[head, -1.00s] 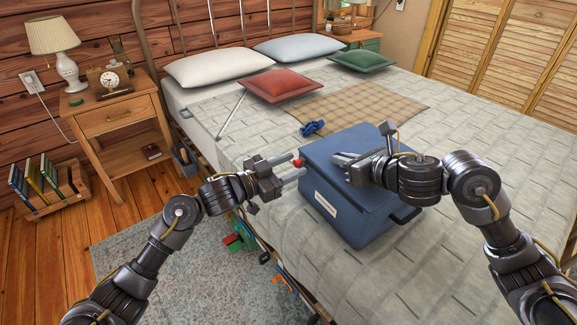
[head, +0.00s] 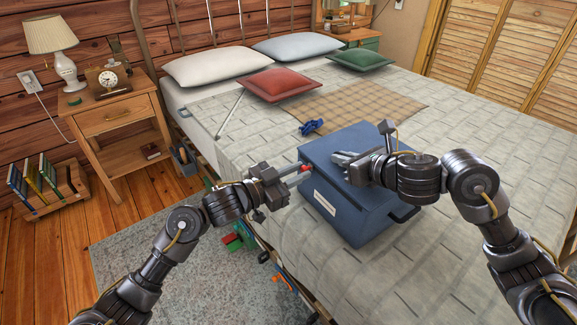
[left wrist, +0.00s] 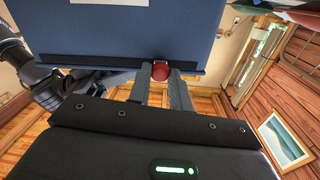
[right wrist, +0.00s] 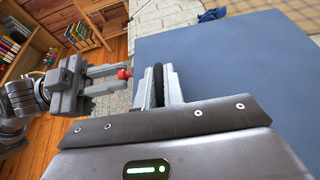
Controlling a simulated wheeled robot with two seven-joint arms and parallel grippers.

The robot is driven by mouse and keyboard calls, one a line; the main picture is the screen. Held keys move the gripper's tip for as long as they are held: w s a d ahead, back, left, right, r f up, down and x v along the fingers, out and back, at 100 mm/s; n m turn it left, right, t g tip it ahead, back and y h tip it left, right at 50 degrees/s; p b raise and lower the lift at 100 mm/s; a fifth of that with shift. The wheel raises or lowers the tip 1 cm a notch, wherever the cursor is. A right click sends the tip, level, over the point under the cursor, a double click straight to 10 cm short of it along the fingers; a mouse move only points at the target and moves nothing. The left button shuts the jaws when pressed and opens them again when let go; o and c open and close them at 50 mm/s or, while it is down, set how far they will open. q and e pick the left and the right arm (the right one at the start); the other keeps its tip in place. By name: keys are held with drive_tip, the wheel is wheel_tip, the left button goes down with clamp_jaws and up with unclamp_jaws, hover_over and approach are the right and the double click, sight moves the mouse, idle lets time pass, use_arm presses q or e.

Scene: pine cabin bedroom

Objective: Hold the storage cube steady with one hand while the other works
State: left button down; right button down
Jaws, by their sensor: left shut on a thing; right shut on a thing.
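The blue storage cube (head: 345,222) stands on the bed, with a white label and a dark side handle. It also shows in the left wrist view (left wrist: 130,30) and right wrist view (right wrist: 235,75). My left gripper (head: 299,170) is shut on a small red knob-like piece (head: 306,168) at the cube's upper left edge. The red piece shows between the fingertips in the left wrist view (left wrist: 160,70). My right gripper (head: 337,160) is over the cube's top, shut on a dark strip (right wrist: 158,85) at the cube. How that strip joins the cube is unclear.
A small blue item (head: 312,127) lies on the bed just behind the cube. A red pillow (head: 280,85) and a plaid blanket (head: 350,105) are farther back. A nightstand (head: 108,118) stands at the left. The bed right of the cube is clear.

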use_arm(q)
drive_tip(key=s+d, duration=0.3)
drive_tip(key=s, duration=0.1)
drive_tip(key=s+d, duration=0.3)
drive_tip(key=s, duration=0.1)
drive_tip(key=s+d, duration=0.3)
drive_tip(key=s, duration=0.2)
drive_tip(key=shift+d, duration=0.25)
drive_tip(key=c, duration=1.3)
unclamp_jaws()
drive_tip(key=shift+o, duration=0.2)
drive_tip(key=shift+a, duration=0.15)
drive_tip(key=v, duration=1.2)
use_arm(e)
drive_tip(key=c, duration=1.4)
unclamp_jaws()
drive_tip(key=shift+c, duration=0.2)
